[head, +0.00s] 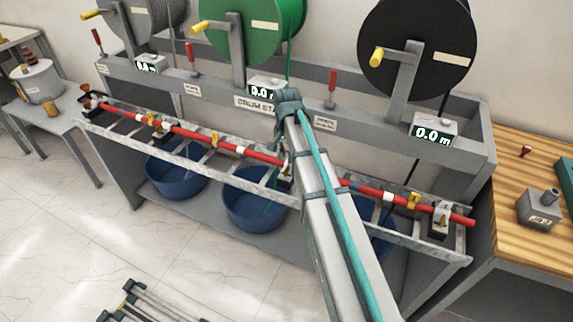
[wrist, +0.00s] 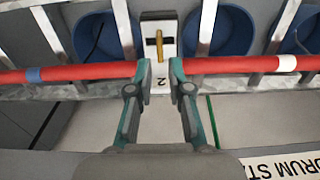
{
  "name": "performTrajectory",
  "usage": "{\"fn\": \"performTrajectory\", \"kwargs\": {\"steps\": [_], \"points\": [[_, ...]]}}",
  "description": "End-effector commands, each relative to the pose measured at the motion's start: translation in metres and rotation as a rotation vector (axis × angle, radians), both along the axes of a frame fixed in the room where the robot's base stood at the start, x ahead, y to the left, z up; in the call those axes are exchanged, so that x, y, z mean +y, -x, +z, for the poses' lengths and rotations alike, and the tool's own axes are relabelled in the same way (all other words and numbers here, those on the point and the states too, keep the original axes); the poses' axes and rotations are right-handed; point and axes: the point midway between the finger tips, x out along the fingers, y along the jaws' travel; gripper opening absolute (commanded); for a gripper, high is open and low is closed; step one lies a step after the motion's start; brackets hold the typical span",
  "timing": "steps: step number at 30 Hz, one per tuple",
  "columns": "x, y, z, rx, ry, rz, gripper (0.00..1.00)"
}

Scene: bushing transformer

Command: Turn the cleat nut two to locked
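In the wrist view, the cleat marked 2 (wrist: 158,73) is a pale plate across the red bar (wrist: 100,71). Its yellow nut handle (wrist: 159,45) points lengthwise along the plate, up and down in the picture. My gripper (wrist: 160,72) is open, with one teal-and-grey finger on each side of the plate. The fingertips sit level with the bar, below the main part of the handle in the picture. I cannot tell whether either finger touches the plate. In the head view, my arm hides most of this cleat, and the red bar (head: 190,136) runs along the rack.
Blue tubs (head: 172,176) stand under the metal rack (head: 230,170). Behind the rack are green (head: 250,25) and black (head: 415,50) drums, red levers (head: 332,88) and displays reading 0.0. A wooden bench (head: 525,215) is at right.

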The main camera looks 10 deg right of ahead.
Motion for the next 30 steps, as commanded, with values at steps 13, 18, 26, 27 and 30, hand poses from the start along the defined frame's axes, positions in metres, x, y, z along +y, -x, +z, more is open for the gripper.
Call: {"fn": "performTrajectory", "kwargs": {"steps": [13,18,26,27,30], "points": [[0.000,-0.001,0.058,0.000,0.000,-0.001,0.19],[0.000,0.000,0.060,0.000,0.000,-0.001,0.19],[0.000,0.000,0.059,0.000,0.000,-0.001,0.19],[0.000,0.000,0.059,0.000,0.000,-0.001,0.19],[0.004,0.000,0.053,-0.001,0.002,-0.004,0.19]]}}
